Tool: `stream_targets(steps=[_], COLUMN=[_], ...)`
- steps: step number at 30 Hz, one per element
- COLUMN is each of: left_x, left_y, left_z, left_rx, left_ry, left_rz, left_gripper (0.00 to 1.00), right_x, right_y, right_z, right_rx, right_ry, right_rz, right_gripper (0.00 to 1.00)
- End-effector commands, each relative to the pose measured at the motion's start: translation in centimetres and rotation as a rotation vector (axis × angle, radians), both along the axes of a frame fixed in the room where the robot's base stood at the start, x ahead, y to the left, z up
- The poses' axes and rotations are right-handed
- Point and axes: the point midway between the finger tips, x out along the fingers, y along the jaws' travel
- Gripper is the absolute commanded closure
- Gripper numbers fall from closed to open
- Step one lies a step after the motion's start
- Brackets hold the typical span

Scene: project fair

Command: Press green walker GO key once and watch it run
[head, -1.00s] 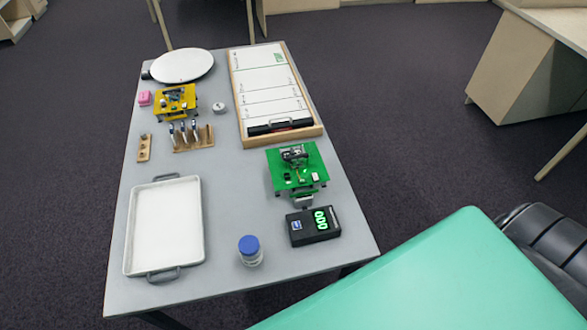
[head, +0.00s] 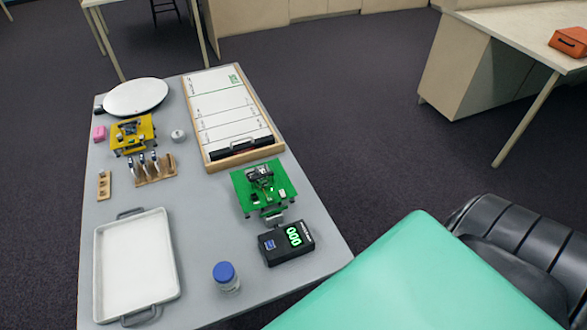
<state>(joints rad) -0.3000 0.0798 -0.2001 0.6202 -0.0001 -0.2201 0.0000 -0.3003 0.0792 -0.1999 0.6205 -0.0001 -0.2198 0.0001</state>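The green walker (head: 263,189) stands on the grey table near its right edge, with dark parts and small white pieces on its flat green top. Its GO key is too small to tell apart. A black timer box (head: 286,243) with a green display, which seems to read zeros, sits just in front of the walker. A yellow walker (head: 132,134) stands farther back on the left. Neither of my grippers is in view. A large teal surface and a black ribbed part fill the lower right, probably parts of my own body.
A wood-framed white track board (head: 228,112) lies behind the green walker. A white tray (head: 99,262), a blue-capped jar (head: 226,277), a wooden tool rack (head: 155,170) and a round white plate (head: 136,97) are also on the table (head: 196,215). Dark floor is open to the right.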

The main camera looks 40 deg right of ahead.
Motion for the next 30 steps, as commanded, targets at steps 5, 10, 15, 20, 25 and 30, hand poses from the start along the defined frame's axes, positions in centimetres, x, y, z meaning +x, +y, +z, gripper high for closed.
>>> stream_targets(steps=[5, 10, 15, 20, 25, 30], left_x=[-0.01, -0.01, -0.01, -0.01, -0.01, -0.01], left_y=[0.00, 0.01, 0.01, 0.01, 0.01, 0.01], left_z=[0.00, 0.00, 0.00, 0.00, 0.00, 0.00], left_rx=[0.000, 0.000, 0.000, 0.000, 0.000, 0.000], left_ry=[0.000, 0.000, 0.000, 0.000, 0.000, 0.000], left_rz=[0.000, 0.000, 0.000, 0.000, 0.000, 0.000], left_gripper=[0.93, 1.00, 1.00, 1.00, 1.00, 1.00], right_x=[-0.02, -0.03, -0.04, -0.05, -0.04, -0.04], right_y=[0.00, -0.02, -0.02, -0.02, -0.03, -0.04], right_z=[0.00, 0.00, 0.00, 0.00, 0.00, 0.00], right_rx=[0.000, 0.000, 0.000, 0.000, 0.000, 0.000], right_ry=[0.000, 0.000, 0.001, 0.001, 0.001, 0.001], right_rz=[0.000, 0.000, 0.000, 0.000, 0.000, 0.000], right_gripper=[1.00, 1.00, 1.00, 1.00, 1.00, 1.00])
